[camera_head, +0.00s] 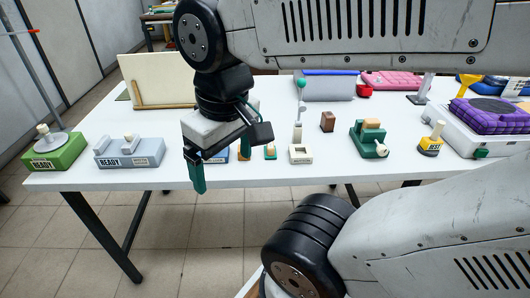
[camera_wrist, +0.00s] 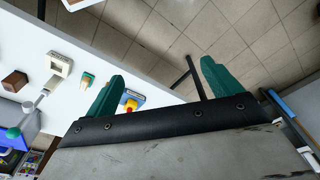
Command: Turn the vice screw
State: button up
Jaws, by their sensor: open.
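The vice appears to be the green block (camera_head: 368,140) with a tan piece in it, standing on the white table right of centre. A pale round knob (camera_head: 382,150), likely its screw, faces the front. My gripper (camera_head: 206,172) is open and empty, pointing down at the table's front edge, well left of the vice. In the wrist view, its two green fingers stand wide apart with an empty gap (camera_wrist: 162,72) between them. I do not see the vice in the wrist view.
Between gripper and vice stand a white slotted block (camera_head: 301,154), a lever with a green ball (camera_head: 301,84) and a brown block (camera_head: 327,121). A yellow-and-black device (camera_head: 431,142) stands right of the vice. A grey-blue READY block (camera_head: 128,153) lies left. Floor is open in front.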

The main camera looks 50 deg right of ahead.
aim_at(382, 150)
jog(key=z, duration=2.05)
